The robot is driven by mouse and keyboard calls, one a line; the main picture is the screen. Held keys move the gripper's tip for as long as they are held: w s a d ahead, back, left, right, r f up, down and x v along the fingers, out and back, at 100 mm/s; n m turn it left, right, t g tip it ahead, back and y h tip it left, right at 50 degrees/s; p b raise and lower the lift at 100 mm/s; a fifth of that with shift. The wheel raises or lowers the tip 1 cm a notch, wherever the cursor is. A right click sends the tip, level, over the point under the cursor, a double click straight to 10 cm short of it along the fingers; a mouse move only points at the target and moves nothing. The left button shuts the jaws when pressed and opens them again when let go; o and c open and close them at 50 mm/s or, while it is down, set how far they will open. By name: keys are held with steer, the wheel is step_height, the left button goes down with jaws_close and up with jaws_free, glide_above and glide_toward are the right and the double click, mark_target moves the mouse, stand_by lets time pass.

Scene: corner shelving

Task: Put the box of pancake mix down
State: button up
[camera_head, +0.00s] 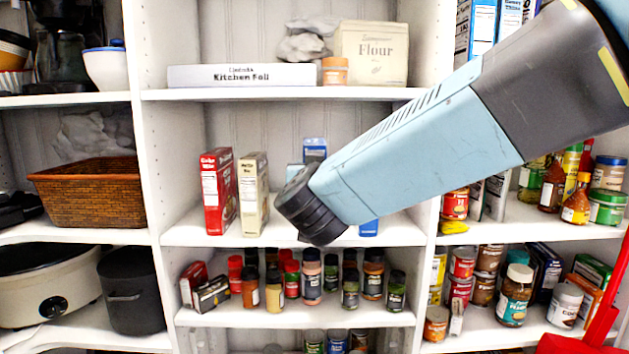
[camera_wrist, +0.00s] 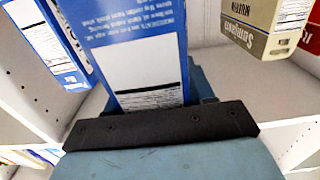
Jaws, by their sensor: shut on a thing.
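The box of pancake mix (camera_wrist: 130,45) is blue with a white nutrition label and fills the upper middle of the wrist view. My gripper (camera_wrist: 160,125) is shut on it; the fingers themselves are mostly hidden. In the head view my arm reaches in from the upper right to the middle shelf, and its wrist covers the gripper. A blue box part (camera_head: 315,150) shows just above the wrist and seems to be the held box. I cannot tell whether its base touches the shelf.
The middle shelf (camera_head: 270,232) holds a red box (camera_head: 217,190) and a tan box (camera_head: 253,193) left of my wrist. Another blue box (camera_wrist: 48,42) stands on the other side, partly seen below my arm (camera_head: 368,226). Bare shelf shows between the boxes. Spice jars crowd the shelf below.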

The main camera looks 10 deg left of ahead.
steer(key=w+a+f, duration=0.2)
steer(key=w+f, duration=0.1)
steer(key=w, duration=0.5)
steer(key=shift+w+f, duration=0.25)
steer(key=shift+w, duration=0.1)
steer(key=o, duration=1)
steer(key=shift+f, duration=0.1)
steer(key=v, duration=1.2)
steer(key=shift+a, duration=0.1)
